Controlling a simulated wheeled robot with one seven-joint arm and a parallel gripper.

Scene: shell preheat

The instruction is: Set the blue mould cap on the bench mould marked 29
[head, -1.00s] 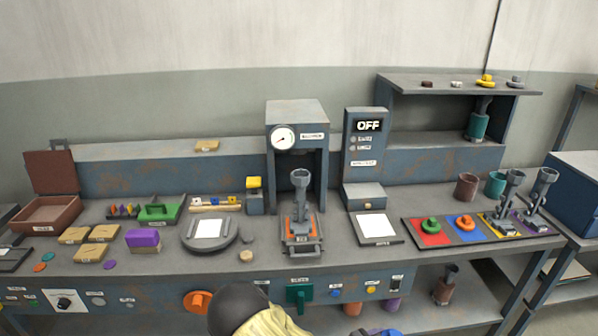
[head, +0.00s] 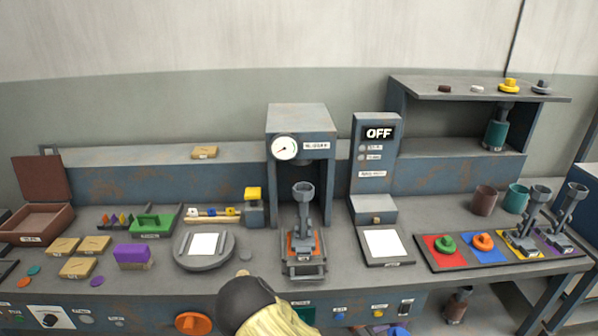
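I cannot pick out the blue mould cap with certainty. A small blue shape (head: 396,331) is cut off by the bottom edge, and I cannot tell what it is. A dark grey-blue cap (head: 541,87) sits at the right end of the upper shelf. The number 29 is not readable on any mould. A grey upright mould (head: 303,205) stands in the press at the middle of the bench. Two more grey uprights (head: 531,220) stand on the yellow and purple squares at right. My arm, dark and yellow, shows at the bottom; my gripper is not in view.
A mat (head: 428,262) at right carries a green knobbed piece (head: 445,244) and an orange one (head: 483,241). Brown (head: 485,199) and teal (head: 516,198) cups stand behind. The shelf (head: 420,92) holds brown, white and yellow caps. An OFF box (head: 376,150) stands right of the press.

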